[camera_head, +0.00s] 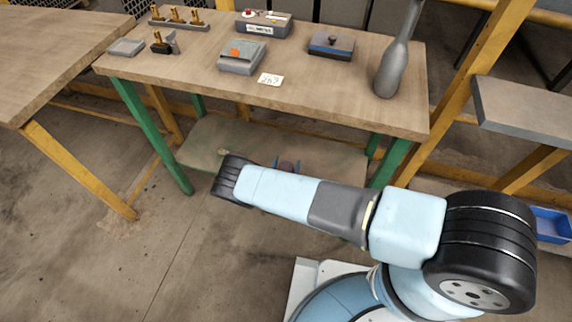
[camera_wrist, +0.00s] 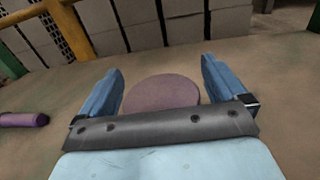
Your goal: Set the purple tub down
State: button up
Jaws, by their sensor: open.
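The purple tub (camera_wrist: 162,91) shows in the wrist view as a dull purple round shape on the brown lower shelf (camera_wrist: 285,110). My gripper (camera_wrist: 162,66) is open, with one blue finger on each side of the tub. I cannot tell whether either finger touches it. The gripper bar hides the tub's near side. In the head view, the tub (camera_head: 286,167) is a small purple patch between the blue fingertips, over the lower shelf (camera_head: 215,140) under the workbench, partly hidden by my arm.
A purple cylinder (camera_wrist: 24,119) lies left of my gripper on the shelf. The workbench top (camera_head: 330,90) above holds a grey bottle-shaped object (camera_head: 393,72), boxes and a number card (camera_head: 270,79). Green legs (camera_head: 150,135) flank the shelf. Grey blocks (camera_wrist: 185,22) stand behind.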

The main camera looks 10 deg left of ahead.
jog(key=s, duration=1.2)
